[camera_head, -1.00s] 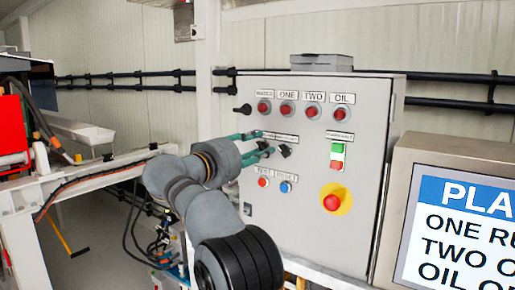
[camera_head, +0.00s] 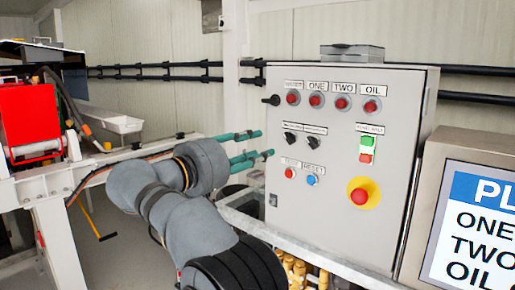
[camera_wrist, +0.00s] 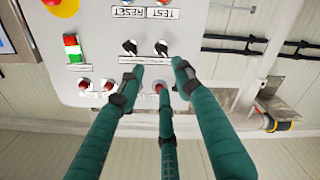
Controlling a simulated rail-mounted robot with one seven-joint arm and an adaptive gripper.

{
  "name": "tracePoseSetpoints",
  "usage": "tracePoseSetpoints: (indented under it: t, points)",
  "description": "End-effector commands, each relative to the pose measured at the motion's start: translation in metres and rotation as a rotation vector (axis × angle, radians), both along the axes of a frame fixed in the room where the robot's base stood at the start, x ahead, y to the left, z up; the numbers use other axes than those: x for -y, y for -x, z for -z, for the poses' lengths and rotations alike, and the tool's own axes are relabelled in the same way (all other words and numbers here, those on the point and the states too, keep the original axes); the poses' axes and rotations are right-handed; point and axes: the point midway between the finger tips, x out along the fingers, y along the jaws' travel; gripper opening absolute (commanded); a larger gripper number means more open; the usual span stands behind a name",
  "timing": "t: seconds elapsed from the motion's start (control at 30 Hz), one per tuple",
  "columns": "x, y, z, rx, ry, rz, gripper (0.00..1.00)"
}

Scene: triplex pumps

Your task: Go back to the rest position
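My gripper (camera_head: 264,143) is in the head view, at the left edge of the grey control panel (camera_head: 335,225). Its teal fingers point right, spread apart with nothing between them. In the wrist view, my gripper (camera_wrist: 158,76) shows three separated fingers reaching toward the panel (camera_wrist: 205,50), which appears upside down. Two black selector switches (camera_head: 303,140) sit in the panel's middle, apart from the fingers in the head view. My grey arm reaches up from the bottom of the head view.
The panel carries a row of red lamps (camera_head: 330,101), a green and red switch (camera_head: 367,149) and a red emergency button (camera_head: 360,196). A sign screen (camera_head: 485,225) stands at right. A white frame with red machinery (camera_head: 30,120) stands at left. Dark pipes run along the wall.

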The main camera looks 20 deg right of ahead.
Motion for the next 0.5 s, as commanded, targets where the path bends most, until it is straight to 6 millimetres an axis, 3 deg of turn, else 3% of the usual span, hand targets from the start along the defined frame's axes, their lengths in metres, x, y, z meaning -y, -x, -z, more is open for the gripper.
tracePoseSetpoints:
  t: [0.27, 0.5]
  points:
    - [0.008, -0.004, 0.000, -0.001, 0.000, 0.002, 0.34]
    - [0.045, -0.022, 0.000, -0.002, 0.000, 0.005, 0.34]
